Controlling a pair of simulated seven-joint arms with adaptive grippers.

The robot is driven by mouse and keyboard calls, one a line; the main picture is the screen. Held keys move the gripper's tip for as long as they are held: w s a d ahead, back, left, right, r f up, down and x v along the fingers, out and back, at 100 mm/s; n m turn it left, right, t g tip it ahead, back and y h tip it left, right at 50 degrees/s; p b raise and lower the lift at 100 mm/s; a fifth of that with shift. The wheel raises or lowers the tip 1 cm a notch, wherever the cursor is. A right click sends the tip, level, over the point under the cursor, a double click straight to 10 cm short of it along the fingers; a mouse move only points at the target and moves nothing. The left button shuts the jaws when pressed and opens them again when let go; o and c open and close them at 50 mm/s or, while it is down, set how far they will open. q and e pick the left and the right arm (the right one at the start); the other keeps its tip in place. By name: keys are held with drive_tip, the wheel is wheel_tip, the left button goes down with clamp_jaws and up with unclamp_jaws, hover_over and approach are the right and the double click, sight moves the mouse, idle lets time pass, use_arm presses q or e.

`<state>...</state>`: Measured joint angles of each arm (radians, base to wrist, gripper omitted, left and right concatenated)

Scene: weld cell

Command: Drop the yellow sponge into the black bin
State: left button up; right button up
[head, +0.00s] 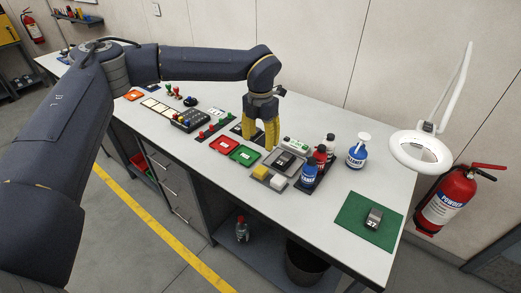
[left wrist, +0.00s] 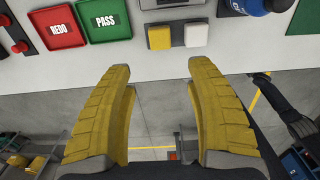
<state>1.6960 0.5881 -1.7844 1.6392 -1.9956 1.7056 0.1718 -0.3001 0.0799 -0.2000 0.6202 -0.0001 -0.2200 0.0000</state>
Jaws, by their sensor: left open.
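The yellow sponge (head: 262,172) lies near the front edge of the bench, just left of a white block (head: 278,183). In the left wrist view the yellow sponge (left wrist: 160,38) sits ahead of and between my fingers, beyond their tips. My left gripper (head: 260,143) has yellow fingers and hangs above the bench, behind the sponge in the head view. In the left wrist view my left gripper (left wrist: 155,78) is open with nothing between its fingers. The black bin (head: 305,262) stands low under the bench, partly hidden by the bench top. My right gripper is not in view.
Red and green trays (head: 223,145) (head: 243,154) lie left of the sponge. A green mat (head: 368,220) and a lamp (head: 420,150) are at the right end.

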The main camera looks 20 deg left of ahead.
sight(260, 169)
use_arm(q)
drive_tip(key=shift+r, duration=0.9)
drive_tip(key=shift+o, duration=1)
drive_tip(key=shift+r, duration=0.45)
drive_tip(key=w+a+f+n+g+h, duration=0.15)
drive_tip(key=a+n+h, duration=0.35)
drive_tip(key=n, duration=1.3)
drive_tip(key=shift+y, duration=0.3)
drive_tip(key=x, duration=0.7)
drive_tip(key=a+x, duration=0.1)
drive_tip(key=x, duration=0.3)
drive_tip(key=shift+w+d+f, duration=0.1)
drive_tip(key=shift+w+f, duration=0.15)
drive_tip(key=shift+f, duration=0.15)
drive_tip(key=shift+x, duration=2.7)
drive_tip(key=shift+w, duration=0.15)
drive_tip(key=c, duration=1)
